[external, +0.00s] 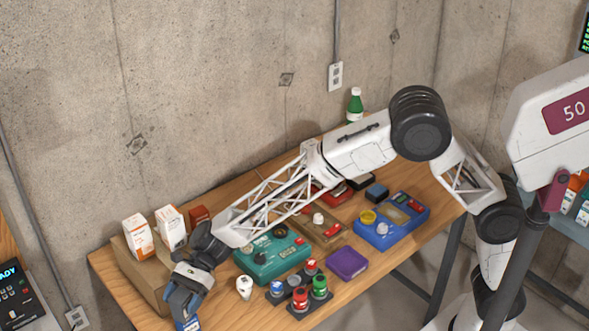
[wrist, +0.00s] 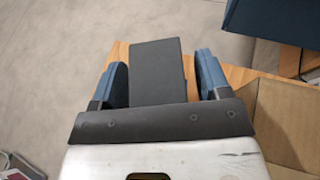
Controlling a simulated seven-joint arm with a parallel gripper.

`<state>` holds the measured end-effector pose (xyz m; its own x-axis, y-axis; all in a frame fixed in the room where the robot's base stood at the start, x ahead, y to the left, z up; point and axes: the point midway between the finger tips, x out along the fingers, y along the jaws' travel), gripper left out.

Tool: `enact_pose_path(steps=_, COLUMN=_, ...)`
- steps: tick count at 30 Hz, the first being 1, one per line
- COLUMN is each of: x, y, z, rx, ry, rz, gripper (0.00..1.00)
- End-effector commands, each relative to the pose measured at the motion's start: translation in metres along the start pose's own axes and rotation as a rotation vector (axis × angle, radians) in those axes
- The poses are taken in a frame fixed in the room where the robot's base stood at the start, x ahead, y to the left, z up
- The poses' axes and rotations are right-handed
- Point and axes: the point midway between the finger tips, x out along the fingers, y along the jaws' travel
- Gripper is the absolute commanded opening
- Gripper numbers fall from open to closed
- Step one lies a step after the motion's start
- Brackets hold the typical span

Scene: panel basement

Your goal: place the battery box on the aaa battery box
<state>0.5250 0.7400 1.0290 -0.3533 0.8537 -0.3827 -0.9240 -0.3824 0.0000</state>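My gripper (external: 185,310) is low at the front left of the table, at the bottom of the external view. I cannot tell which thing is the aaa battery box. A dark blue box-like thing (wrist: 270,20) is at the upper right of the wrist view.
A cardboard box (external: 150,274) stands left of my gripper, with white-and-orange cartons (external: 138,236) behind. Right of my gripper are a small white object (external: 244,287), a teal device (external: 272,258), a button cluster (external: 300,293) and a purple box (external: 347,263). The wooden table's (external: 105,262) left edge is close.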

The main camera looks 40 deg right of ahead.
Motion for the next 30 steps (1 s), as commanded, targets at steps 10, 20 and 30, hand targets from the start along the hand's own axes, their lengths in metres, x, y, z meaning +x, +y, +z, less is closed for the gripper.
enact_pose_path(steps=10, x=-0.001, y=0.000, z=0.002, rx=0.000, ry=0.000, rz=0.000, gripper=0.70)
enact_pose_path(steps=20, x=-0.025, y=-0.001, z=0.003, rx=0.001, ry=0.000, rz=-0.003, gripper=0.70)
enact_pose_path(steps=30, x=-0.078, y=0.000, z=0.003, rx=0.000, ry=0.000, rz=-0.002, gripper=0.70)
